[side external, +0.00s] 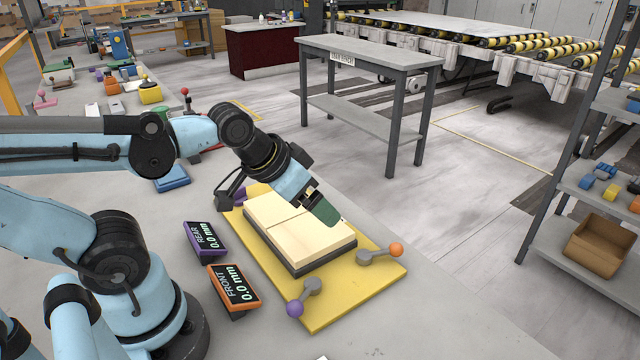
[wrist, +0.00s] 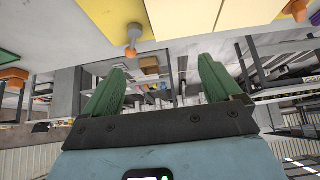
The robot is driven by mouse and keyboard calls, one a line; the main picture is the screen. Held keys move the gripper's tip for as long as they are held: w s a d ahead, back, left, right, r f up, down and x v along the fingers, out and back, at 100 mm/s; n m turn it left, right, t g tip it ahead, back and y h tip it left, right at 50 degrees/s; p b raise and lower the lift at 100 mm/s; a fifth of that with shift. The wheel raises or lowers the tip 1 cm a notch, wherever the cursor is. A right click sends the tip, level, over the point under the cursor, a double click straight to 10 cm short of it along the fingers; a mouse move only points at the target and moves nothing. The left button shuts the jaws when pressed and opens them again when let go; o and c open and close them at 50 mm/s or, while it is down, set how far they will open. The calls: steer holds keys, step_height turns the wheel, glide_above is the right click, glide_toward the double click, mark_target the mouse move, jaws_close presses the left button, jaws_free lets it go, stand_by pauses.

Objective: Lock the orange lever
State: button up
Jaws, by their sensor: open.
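The orange lever (side external: 376,256) is a grey arm with an orange ball knob, on the right side of a yellow plate (side external: 330,312). Its knob points outward to the right, away from the cream block (side external: 290,228). The wrist view shows the orange lever (wrist: 131,44) at the top, beyond my left finger. My gripper (side external: 326,212) has green fingers and hangs over the block's right part, left of and above the lever. In the wrist view my gripper (wrist: 161,65) is open, with nothing between its fingers.
A purple-knobbed lever (side external: 303,297) is at the plate's front corner. Two displays, REAR (side external: 206,240) and FRONT (side external: 234,288), both read 0.0 mm and stand left of the plate. More purple shows behind the block. The grey bench right of the plate is clear.

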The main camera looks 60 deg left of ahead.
steer(key=shift+w+a, duration=0.1)
steer(key=shift+w, duration=0.15)
steer(key=c, duration=0.5)
steer(key=shift+w+a+n+g+h, duration=0.2)
steer(key=shift+w+n+g+h, duration=0.15)
steer(key=shift+w, duration=0.35)
steer(key=c, duration=0.5)
steer(key=w, duration=0.1)
steer(key=w+a+g+h, duration=0.1)
steer(key=w, duration=0.1)
steer(key=w+f+h, duration=0.1)
steer(key=shift+w+a+n+h, duration=0.25)
steer(key=shift+w+a, duration=0.05)
steer(key=shift+a, duration=0.05)
jaws_close()
steer(key=shift+w+a+f+h, duration=0.15)
steer(key=shift+w+a+h, duration=0.05)
steer(key=shift+w+h, duration=0.15)
steer(key=shift+w+a+f+h, duration=0.15)
steer(key=shift+w+h, duration=0.1)
steer(key=shift+w, duration=0.1)
